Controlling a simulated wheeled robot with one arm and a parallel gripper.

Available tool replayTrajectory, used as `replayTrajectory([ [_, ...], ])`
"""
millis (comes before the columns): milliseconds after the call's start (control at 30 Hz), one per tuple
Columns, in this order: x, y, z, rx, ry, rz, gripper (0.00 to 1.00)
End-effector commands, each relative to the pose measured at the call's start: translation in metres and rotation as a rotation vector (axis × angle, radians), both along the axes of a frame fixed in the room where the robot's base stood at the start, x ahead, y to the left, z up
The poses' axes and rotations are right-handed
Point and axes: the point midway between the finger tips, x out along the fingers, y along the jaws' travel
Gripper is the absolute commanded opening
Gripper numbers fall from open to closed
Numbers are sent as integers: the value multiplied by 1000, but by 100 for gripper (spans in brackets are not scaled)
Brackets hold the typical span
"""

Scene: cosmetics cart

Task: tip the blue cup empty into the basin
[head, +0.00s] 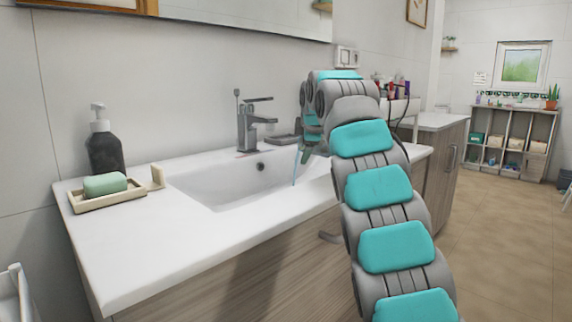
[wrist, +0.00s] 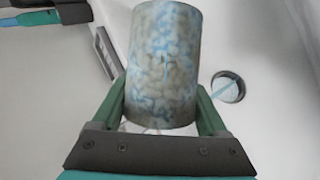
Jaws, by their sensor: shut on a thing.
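My gripper (wrist: 162,108) is shut on the cup (wrist: 164,62), which is mottled blue and grey. The cup sits between the two green fingers in the wrist view, and its mouth is not clearly visible. In the head view my gripper (head: 311,138) is over the right part of the white basin (head: 232,188), partly hidden by my arm. The cup cannot be clearly made out there. A thin pale blue streak, like liquid, hangs below the gripper into the basin. In the wrist view a pale blue streak also shows by the round drain (wrist: 228,87).
A grey faucet (head: 250,125) stands behind the basin. A dark soap bottle (head: 105,155) and a green soap bar (head: 105,184) on a tray (head: 112,198) are on the left counter. A cart with bottles (head: 395,98) is behind my arm.

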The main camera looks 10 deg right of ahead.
Motion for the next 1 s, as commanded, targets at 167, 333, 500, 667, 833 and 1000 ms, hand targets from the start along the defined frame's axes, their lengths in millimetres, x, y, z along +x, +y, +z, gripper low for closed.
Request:
replayTrajectory([
  [167, -1, -4, 1, -23, -5, -1, 6],
  [333, -2, -2, 1, -44, -9, 2, 6],
  [500, -2, 5, 2, -64, -13, 3, 6],
  [667, -3, 11, 3, -83, -17, 3, 6],
  [833, -4, 18, 3, -103, -21, 3, 5],
  [1000, -4, 24, 4, -122, -25, 4, 5],
])
